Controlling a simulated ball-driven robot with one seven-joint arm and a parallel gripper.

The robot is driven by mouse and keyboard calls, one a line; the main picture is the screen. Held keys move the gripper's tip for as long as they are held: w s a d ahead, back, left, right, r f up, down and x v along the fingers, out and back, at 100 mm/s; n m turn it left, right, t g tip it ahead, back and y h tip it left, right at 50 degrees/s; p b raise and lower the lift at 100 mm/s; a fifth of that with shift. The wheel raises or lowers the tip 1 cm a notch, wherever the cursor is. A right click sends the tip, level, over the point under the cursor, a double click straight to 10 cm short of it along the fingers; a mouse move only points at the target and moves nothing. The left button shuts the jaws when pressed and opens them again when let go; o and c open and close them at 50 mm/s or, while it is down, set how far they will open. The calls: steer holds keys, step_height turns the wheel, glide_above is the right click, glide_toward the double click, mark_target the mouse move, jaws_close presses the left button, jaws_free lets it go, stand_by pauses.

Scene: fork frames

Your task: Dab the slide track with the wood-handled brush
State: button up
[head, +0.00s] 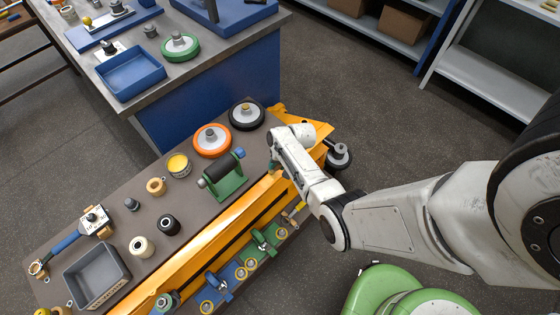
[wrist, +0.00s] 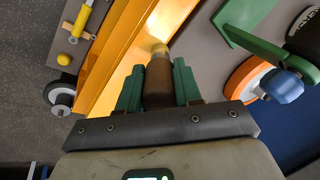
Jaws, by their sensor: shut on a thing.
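My gripper (wrist: 157,72) has its green fingers closed around a brown, handle-like cylinder (wrist: 158,84) with a yellowish end. I take this to be the wood-handled brush; its bristles cannot be made out. The slide track (wrist: 133,52), a shiny orange-yellow channel, runs past that end in the wrist view. Whether the two touch cannot be told. In the head view the track (head: 208,254) runs diagonally along the bench's right edge. My gripper (head: 273,170) is over its far part, and the brush is not clearly visible there.
A green stand with a black roller (head: 222,176) is close left of my gripper. An orange-rimmed wheel (head: 212,140), a black wheel (head: 247,114) and a yellow-topped tin (head: 179,165) stand nearby. A grey tray (head: 97,275) is at the near left. Clamps (head: 262,243) line the bench side.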

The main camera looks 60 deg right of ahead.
steer(key=shift+d, duration=0.1)
stand_by(0.3)
steer(key=shift+s+d+b, duration=0.15)
steer(key=shift+d+b, duration=0.35)
steer(key=shift+d, duration=0.25)
steer(key=shift+a, duration=0.15)
steer(key=shift+w+a+f+p, duration=0.1)
steer(key=shift+w+a+p, duration=0.1)
steer(key=shift+a+p, duration=0.4)
steer(key=shift+s+d+b, duration=0.25)
steer(key=shift+d+b, duration=0.2)
steer(key=shift+d, duration=0.3)
steer(key=shift+a, duration=0.15)
